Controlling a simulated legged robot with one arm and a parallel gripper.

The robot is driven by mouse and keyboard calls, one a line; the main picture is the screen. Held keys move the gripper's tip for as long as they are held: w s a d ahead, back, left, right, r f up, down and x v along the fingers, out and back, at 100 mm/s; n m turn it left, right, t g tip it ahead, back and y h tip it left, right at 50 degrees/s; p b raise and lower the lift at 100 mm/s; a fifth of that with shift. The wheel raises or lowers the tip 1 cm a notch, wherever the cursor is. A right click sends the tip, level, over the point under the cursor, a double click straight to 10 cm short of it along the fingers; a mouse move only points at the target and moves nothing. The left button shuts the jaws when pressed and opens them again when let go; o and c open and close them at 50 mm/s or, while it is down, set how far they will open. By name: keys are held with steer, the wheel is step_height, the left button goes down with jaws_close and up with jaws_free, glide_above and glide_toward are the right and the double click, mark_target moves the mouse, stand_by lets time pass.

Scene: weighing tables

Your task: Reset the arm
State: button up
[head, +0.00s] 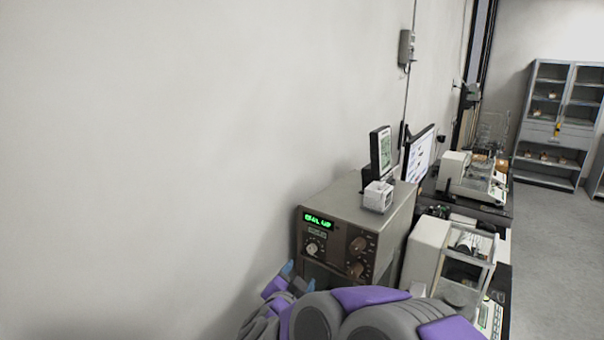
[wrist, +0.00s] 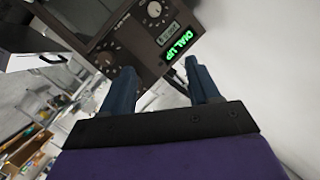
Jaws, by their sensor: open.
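My arm, purple and grey, shows at the bottom of the head view. My gripper (head: 277,279) is near the wall, just in front of and below the face of a brown instrument box (head: 337,208). In the wrist view my gripper (wrist: 163,88) has its two blue-grey fingers apart, with nothing seen between them but the box's front panel beyond. The box also shows in the wrist view (wrist: 118,38), with knobs and a green lit display (wrist: 181,43) reading "DIAL UP". I cannot tell the exact gap between fingers and panel.
A small white cube (head: 378,196) and a dark-framed display (head: 380,152) stand on the box. A white balance (head: 428,250) stands to its right, with a monitor (head: 419,155) behind. The plain wall (head: 150,150) is close on the left. Open floor (head: 545,250) lies at right.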

steer(key=s+a+f+n+g+y+b, duration=0.2)
steer(key=s+a+n+g+y+b, duration=0.15)
steer(key=s+n+g+y, duration=0.45)
steer(key=s+d+f+g+h, duration=0.1)
steer(key=s+d+f+g, duration=0.2)
steer(key=s+d, duration=0.3)
steer(key=s+d+f+n+g+h+b, duration=0.1)
steer(key=s+d, duration=0.5)
steer(key=s, duration=1)
steer(key=s+d+f+n+g+h+b, duration=0.1)
steer(key=s+d+f+g, duration=0.3)
steer(key=s, duration=0.8)
steer(key=d+h, duration=0.1)
steer(key=d, duration=0.1)
steer(key=shift+d+f+g, duration=0.3)
steer(key=shift+g, duration=0.1)
